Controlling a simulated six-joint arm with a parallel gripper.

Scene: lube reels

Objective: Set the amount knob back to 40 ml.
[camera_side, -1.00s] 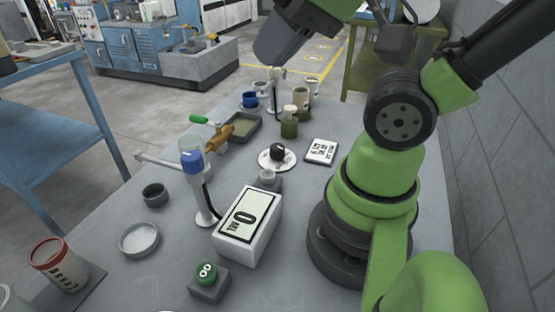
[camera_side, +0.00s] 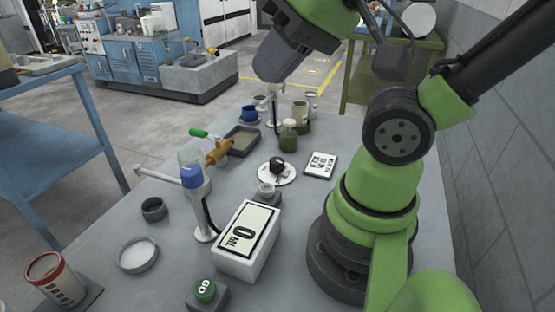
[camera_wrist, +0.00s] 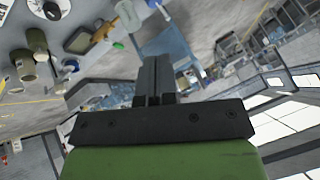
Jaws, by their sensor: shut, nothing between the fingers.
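The amount knob (camera_side: 277,165) is a black knob on a round white dial (camera_side: 269,180) on the grey table. Its pointer setting is too small to read. A white display box (camera_side: 247,262) in front reads 0 ML. My gripper shows in the wrist view (camera_wrist: 155,62), its dark fingers shut together with nothing between them. In the side view the end of my arm is high above the back of the table, well apart from the knob; the fingertips cannot be made out there.
A green GO button (camera_side: 205,289) stands near the front edge. Several cups and bottles, including an olive bottle (camera_side: 288,140), stand behind.

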